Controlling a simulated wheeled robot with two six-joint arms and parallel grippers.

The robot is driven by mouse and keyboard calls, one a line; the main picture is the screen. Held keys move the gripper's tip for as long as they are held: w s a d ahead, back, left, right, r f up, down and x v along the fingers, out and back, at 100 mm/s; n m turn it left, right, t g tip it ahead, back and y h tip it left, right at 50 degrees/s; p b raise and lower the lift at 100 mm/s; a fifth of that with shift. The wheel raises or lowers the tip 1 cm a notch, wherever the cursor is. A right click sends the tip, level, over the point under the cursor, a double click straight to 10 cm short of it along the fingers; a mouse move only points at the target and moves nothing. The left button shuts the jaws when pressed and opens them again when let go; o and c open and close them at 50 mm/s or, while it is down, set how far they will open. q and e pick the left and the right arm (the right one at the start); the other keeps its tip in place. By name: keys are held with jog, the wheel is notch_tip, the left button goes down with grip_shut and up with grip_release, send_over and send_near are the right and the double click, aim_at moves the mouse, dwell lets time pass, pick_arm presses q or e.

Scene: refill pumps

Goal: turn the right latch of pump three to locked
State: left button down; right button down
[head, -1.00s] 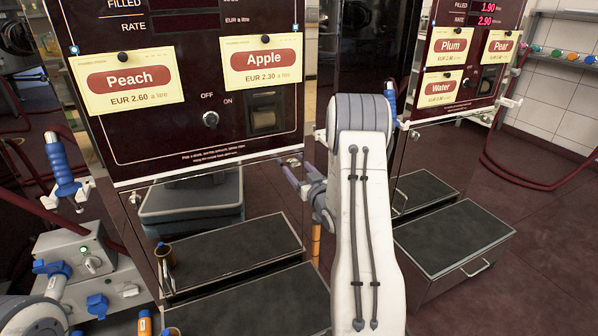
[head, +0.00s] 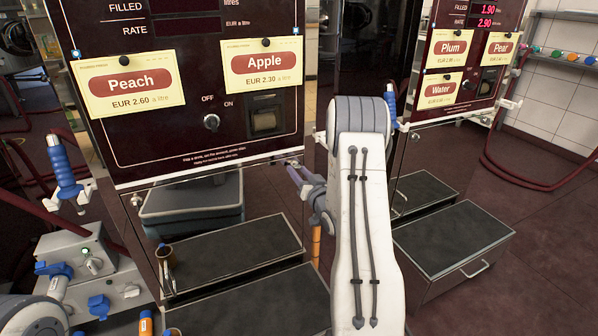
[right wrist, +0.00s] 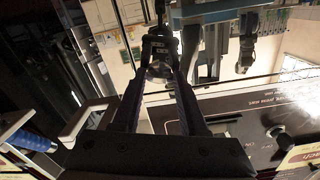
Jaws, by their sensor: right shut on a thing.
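The pump with the Peach and Apple cards (head: 170,130) stands in front of me; I see no pump number. My right gripper (head: 291,166) is at the lower right edge of its panel. In the right wrist view its two dark fingers (right wrist: 160,78) close on a small metallic piece, the right latch (right wrist: 159,70). The fingers and the arm hide much of the latch in the head view, and I cannot tell its angle. A left fastening (head: 136,199) shows at the panel's lower left corner.
A blue-handled nozzle (head: 63,170) hangs at the left, above a grey box (head: 85,265). Another pump (head: 450,110) stands at the right.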

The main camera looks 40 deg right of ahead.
jog(key=m+p, duration=0.1)
jog(key=m, duration=0.2)
jog(key=shift+m, duration=0.4)
jog(key=m+p, duration=0.1)
jog(key=m, duration=0.2)
jog(key=shift+r+m+p, duration=0.1)
jog(key=shift+m+p, duration=0.2)
jog(key=m+p, duration=0.1)
jog(key=m, duration=0.3)
jog(key=shift+p, duration=0.4)
jog(key=shift+m+p, duration=0.5)
jog(key=shift+m, duration=1.2)
jog(key=shift+c, duration=2.2)
grip_release()
jog(key=shift+s, duration=0.1)
